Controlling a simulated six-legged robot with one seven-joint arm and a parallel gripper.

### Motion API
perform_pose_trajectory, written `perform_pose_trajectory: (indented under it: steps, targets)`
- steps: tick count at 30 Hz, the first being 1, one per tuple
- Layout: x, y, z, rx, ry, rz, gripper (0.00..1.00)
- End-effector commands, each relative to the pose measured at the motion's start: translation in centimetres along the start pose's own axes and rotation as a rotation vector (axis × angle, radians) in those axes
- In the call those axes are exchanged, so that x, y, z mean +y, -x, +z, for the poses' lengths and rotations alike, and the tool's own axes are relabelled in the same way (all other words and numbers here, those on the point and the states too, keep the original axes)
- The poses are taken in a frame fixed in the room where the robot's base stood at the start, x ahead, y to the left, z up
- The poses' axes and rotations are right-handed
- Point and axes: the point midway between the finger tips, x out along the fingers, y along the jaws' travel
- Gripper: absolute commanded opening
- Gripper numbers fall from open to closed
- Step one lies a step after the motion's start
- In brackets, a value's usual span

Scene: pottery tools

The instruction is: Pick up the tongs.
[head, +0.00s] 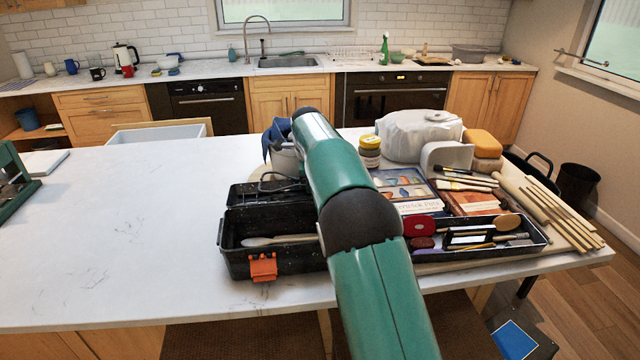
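I cannot make out the tongs for certain. A thin dark metal tool (284,188), possibly the tongs, lies across the upper tray of the open black toolbox (232,262), left of my green arm. My arm reaches forward over the middle of the table and hides part of the toolbox. My gripper is not in view, hidden beyond the arm, so I cannot see its fingers or whether it holds anything.
A pale long tool (278,240) lies in the toolbox's lower part. Right of my arm are a black tool tray (535,246), books (402,188), a yellow-lidded jar (370,150), a white wrapped bundle (415,135) and wooden sticks (565,215). The white table (110,220) is clear at left.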

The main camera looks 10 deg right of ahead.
Motion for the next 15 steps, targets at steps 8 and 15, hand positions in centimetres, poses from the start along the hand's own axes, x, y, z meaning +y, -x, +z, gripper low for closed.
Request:
perform_pose_trajectory:
  steps: [8, 15]
  targets:
    - [0.0, 0.01, 0.0, 0.0, 0.0, 0.0, 0.32]
    - [0.05, -0.16, 0.0, 0.0, 0.0, 0.0, 0.26]
